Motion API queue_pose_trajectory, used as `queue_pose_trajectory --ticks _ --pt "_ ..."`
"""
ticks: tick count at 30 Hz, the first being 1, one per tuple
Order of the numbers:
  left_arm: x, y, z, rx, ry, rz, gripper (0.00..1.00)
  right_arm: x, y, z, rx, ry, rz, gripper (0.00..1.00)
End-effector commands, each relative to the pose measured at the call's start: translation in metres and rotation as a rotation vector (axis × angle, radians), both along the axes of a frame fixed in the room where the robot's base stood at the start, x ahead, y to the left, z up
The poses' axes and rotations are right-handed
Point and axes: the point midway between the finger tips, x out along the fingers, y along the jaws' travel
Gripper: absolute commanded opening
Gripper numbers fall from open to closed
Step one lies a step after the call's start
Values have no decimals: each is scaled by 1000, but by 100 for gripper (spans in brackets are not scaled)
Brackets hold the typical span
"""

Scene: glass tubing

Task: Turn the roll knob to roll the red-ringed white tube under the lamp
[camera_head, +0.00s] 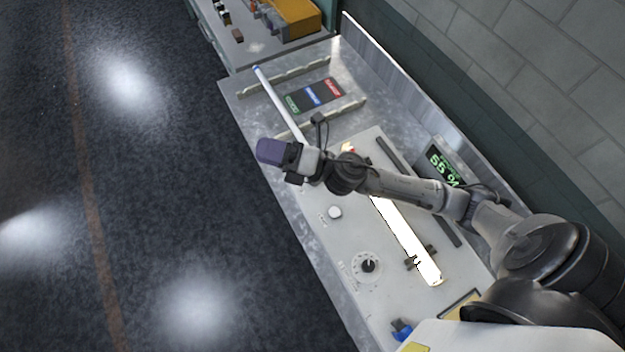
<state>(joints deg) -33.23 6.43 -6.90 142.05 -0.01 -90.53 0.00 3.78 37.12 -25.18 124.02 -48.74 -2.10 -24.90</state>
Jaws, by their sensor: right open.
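A bright white tube-shaped strip (402,235) lies along the grey panel under my right arm; glare hides its detail, and I cannot tell lamp from tube. A small red-and-white end (348,147) shows beyond the arm, in line with it. A black knob (368,266) sits on a round marked dial on the panel. A plain white round knob or button (335,212) is farther up; labels are too small to read. My right gripper (271,151) is open, seen from above over the bench's left edge, apart from both knobs. My left gripper is out of view.
A blue-ended white tube (275,97) lies across notched rails beside a colour-marked plate (314,95). A display (440,163) shows green digits, partly behind my arm. A blue item (401,329) is at the near end. The floor left of the bench is clear.

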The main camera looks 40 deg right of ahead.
Motion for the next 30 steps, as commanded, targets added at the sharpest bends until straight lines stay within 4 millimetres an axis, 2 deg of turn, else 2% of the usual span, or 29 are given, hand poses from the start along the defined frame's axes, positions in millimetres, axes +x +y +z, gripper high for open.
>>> queue_pose_trajectory --ticks 1,4,7,10,12,15,18,22,26,30 --pt "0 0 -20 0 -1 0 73 1 6 -16 -157 -108 88 72" --pt "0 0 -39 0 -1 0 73 -3 13 -44 -482 -297 275 72" --pt "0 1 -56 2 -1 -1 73 -5 0 -82 -802 -430 455 72" --pt "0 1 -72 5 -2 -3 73 -3 -30 -119 -1094 -503 623 72" --pt "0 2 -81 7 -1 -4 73 -1 -58 -140 -1272 -520 728 72" --pt "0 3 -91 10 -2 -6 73 1 -100 -160 -1478 -508 859 72" --pt "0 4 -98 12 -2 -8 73 2 -137 -171 -1626 -472 960 72" --pt "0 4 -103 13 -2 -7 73 1 -169 -177 -1739 -426 1047 72" --pt "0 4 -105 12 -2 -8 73 0 -183 -182 -1787 -400 1089 72" --pt "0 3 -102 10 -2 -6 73 1 -180 -197 -1796 -393 1101 72"
